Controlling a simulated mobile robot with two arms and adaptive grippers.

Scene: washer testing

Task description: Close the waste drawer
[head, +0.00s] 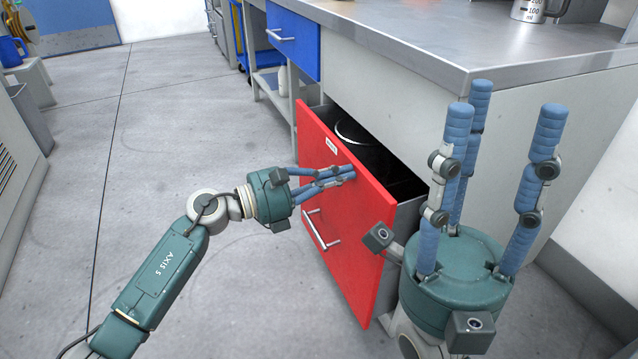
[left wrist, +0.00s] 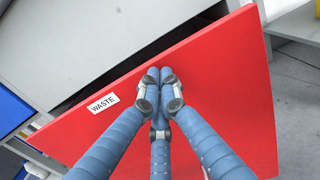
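The waste drawer (head: 340,215) has a red front, a metal bar handle (head: 318,230) and a small white label. It stands pulled out from under the steel counter, with a dark bin (head: 365,142) partly visible inside. In the left wrist view the red front (left wrist: 215,90) carries the label WASTE (left wrist: 102,104). My left gripper (head: 350,172) has its blue fingers drawn together, with the tips at the upper part of the red front; contact is hard to tell. Nothing shows between them. My right gripper (head: 505,115) is raised at the right with its fingers spread and empty.
The steel counter (head: 440,45) is above the drawer, with a metal jug (head: 530,10) on it. A white bottle (head: 283,80) stands on a low shelf. The grey floor (head: 150,130) at left is clear.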

